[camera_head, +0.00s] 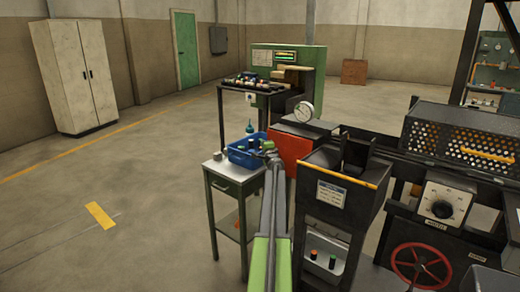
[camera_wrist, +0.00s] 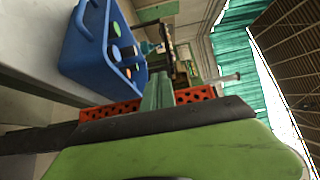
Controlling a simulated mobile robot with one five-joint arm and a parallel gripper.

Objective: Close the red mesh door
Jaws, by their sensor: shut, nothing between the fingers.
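The red mesh door (camera_head: 291,150) shows as a plain red panel in the head view, below the round gauge at the left end of the black machine. In the wrist view its red perforated surface (camera_wrist: 108,111) lies behind my gripper, partly hidden by it. How far the door stands open cannot be told. My gripper (camera_head: 268,153) is shut and empty, at the end of my outstretched arm, just left of the door in the head view. In the wrist view my gripper (camera_wrist: 158,85) crosses in front of the mesh; contact cannot be told.
A blue crate (camera_head: 237,157) with several small items stands on a grey side table (camera_head: 226,184), close to my gripper. A black hopper (camera_head: 320,203) with a yellow bar and a red handwheel (camera_head: 421,263) are right of my arm. The floor at left is clear.

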